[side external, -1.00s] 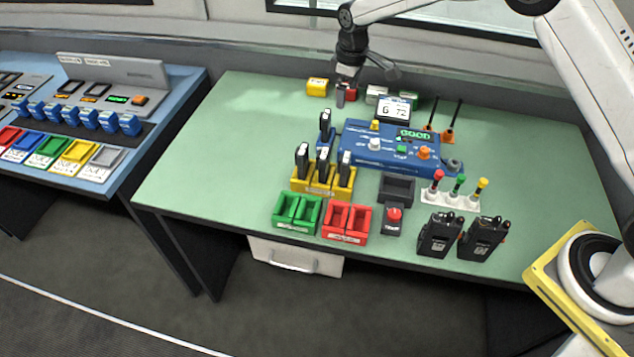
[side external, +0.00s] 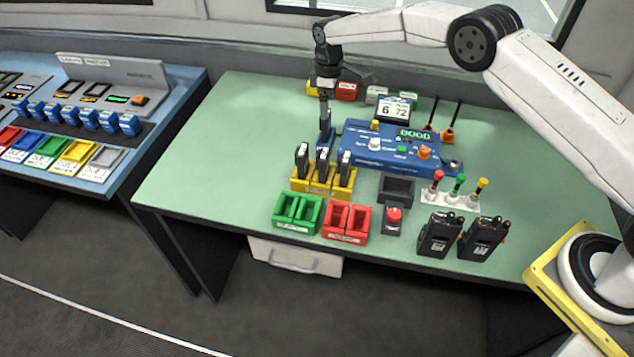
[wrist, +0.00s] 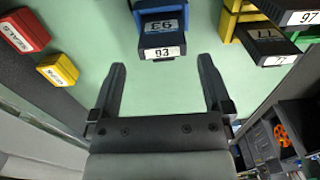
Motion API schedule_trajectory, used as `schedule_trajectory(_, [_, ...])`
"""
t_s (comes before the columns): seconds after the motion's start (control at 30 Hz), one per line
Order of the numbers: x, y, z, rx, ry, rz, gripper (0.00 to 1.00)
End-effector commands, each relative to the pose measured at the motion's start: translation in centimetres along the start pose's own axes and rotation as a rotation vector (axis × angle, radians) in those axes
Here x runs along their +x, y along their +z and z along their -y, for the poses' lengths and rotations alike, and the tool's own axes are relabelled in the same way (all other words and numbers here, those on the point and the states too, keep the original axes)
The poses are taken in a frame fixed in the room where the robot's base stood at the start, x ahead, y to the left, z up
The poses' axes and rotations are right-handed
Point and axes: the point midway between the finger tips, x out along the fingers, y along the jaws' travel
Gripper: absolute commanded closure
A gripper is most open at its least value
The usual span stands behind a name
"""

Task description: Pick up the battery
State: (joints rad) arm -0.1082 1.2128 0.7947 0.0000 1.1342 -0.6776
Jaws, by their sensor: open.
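A dark battery labelled 93 (wrist: 162,46) stands in a blue holder at the top middle of the wrist view. In the side view this battery (side external: 326,128) stands upright at the left end of the blue console (side external: 360,155). My gripper (wrist: 162,66) is open, its two fingers spread to either side with the battery's label just ahead of the gap. In the side view my gripper (side external: 325,97) is right above the battery and partly hides its top.
A yellow rack (side external: 324,191) with dark batteries stands in front; one labelled 77 (wrist: 268,42) shows in the wrist view. Yellow (side external: 311,88) and red (side external: 347,92) boxes lie behind. Green (side external: 297,222) and red (side external: 345,236) bins stand in front. The table's left is clear.

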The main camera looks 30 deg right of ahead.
Motion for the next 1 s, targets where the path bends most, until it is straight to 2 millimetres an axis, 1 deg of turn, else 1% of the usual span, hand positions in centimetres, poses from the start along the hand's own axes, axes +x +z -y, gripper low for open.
schedule_trajectory(0.03, [0.6, 0.0, 0.0, 0.0, -0.001, 0.001, 0.0])
schedule_trajectory(0.13, [1.2, 0.0, 0.0, 0.001, 0.0, 0.0, 0.0])
schedule_trajectory(0.37, [1.5, 0.0, 0.0, 0.001, 0.0, 0.0, 0.0])
schedule_trajectory(0.47, [1.9, 0.1, 0.1, 0.001, -0.001, 0.001, 0.0])
schedule_trajectory(0.57, [2.8, 0.1, 0.1, 0.001, -0.001, 0.001, 0.0])
schedule_trajectory(0.8, [5.5, 0.2, 0.3, 0.001, -0.001, 0.001, 0.0])
schedule_trajectory(0.9, [6.3, 0.2, 0.2, 0.0, -0.001, 0.0, 0.0])
schedule_trajectory(1.0, [6.6, 0.2, 0.2, 0.0, 0.0, -0.001, 0.0])
